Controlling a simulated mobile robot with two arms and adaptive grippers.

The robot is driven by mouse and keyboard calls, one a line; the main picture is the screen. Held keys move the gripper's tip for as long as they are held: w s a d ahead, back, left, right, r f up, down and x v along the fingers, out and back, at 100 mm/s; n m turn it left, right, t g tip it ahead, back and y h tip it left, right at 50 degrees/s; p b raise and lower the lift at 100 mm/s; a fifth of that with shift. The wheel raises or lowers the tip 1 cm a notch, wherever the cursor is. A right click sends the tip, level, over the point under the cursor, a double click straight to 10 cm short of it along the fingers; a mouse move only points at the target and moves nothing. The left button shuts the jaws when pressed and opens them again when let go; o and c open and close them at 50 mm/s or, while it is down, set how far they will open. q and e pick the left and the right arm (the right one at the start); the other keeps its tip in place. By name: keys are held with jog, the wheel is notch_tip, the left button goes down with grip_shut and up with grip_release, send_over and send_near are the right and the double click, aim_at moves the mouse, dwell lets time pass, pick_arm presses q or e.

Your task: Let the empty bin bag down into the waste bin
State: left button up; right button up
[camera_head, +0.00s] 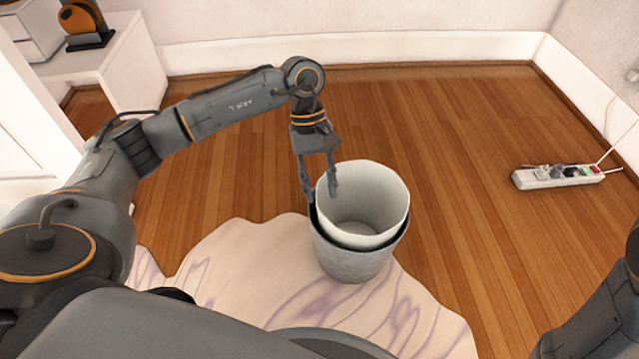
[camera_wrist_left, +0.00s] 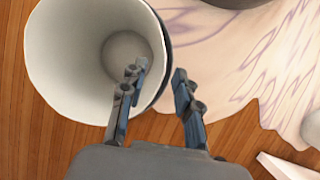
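The empty bin bag (camera_head: 366,185) is white and open-topped, its round bottom visible inside. It sits within the grey waste bin (camera_head: 345,262), its upper part standing above the bin's dark rim. In the left wrist view the bag (camera_wrist_left: 50,60) shows from above, with the bin's dark rim showing beside it. My left gripper (camera_head: 320,190) is at the left side of the bag. Its fingers are apart, one over the bag's opening and one outside the wall. In the left wrist view a clear gap shows between the fingertips (camera_wrist_left: 158,75). My right gripper is out of view.
The bin stands on a cream rug (camera_head: 215,265) with purple veins, on a wooden floor (camera_head: 460,150). A white power strip (camera_head: 545,178) with a cord lies at the right. A white cabinet (camera_head: 130,70) stands at the back left. Floor behind the bin is clear.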

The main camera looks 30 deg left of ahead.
pick_arm(q)
jog(key=v, duration=1.2)
dwell(0.3)
